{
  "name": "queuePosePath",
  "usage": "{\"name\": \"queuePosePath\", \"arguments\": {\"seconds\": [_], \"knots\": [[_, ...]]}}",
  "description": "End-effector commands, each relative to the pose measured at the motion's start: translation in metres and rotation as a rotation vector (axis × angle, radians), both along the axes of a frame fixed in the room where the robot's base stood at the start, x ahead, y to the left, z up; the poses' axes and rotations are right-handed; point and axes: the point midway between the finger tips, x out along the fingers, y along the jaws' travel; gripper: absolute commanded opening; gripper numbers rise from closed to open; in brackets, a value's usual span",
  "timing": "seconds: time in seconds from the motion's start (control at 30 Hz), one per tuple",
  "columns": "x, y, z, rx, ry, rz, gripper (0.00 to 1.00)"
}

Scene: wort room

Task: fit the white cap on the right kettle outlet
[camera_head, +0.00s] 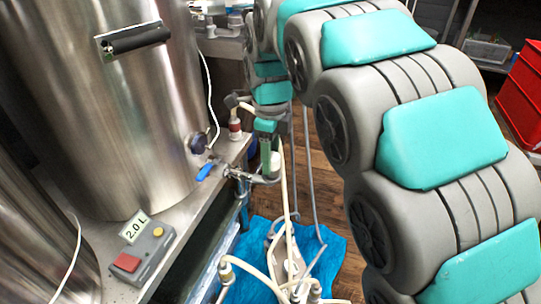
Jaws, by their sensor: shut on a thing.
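The right kettle (130,120) is a large steel vessel on a bench. Its outlet (262,179) is a thin metal pipe that runs right from a valve with a blue lever (205,172). My gripper (268,146) hangs just above the outlet's end, pointing down, and is small in the view. It is shut on a white piece, seemingly the white cap (276,163), which shows just below the fingers. The cap looks close to the pipe end; I cannot tell whether they touch. My arm covers much of the right side.
A grey control box (143,250) reading "2.0 L" sits on the bench (190,212). Another steel kettle (35,240) stands at lower left. Cream hoses (262,275) lie over a blue mat (333,248) on the floor. Red crates (522,95) stand at far right.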

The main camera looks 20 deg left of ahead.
Motion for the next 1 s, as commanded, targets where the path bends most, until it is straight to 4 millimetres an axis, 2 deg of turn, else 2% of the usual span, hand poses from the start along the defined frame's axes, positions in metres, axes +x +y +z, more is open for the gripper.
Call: {"name": "queuePosePath", "arguments": {"seconds": [0.23,0.27,0.57,0.87,1.0], "knots": [[0.0,0.0,-0.005,0.0,-0.001,0.0,0.0],[0.0,0.0,-0.005,0.0,-0.001,0.0,0.5],[0.0,0.0,-0.005,0.0,-0.001,0.0,0.84],[0.0,0.0,-0.003,0.0,-0.001,-0.001,0.84],[0.002,0.0,0.009,0.001,-0.004,-0.001,0.84]]}}
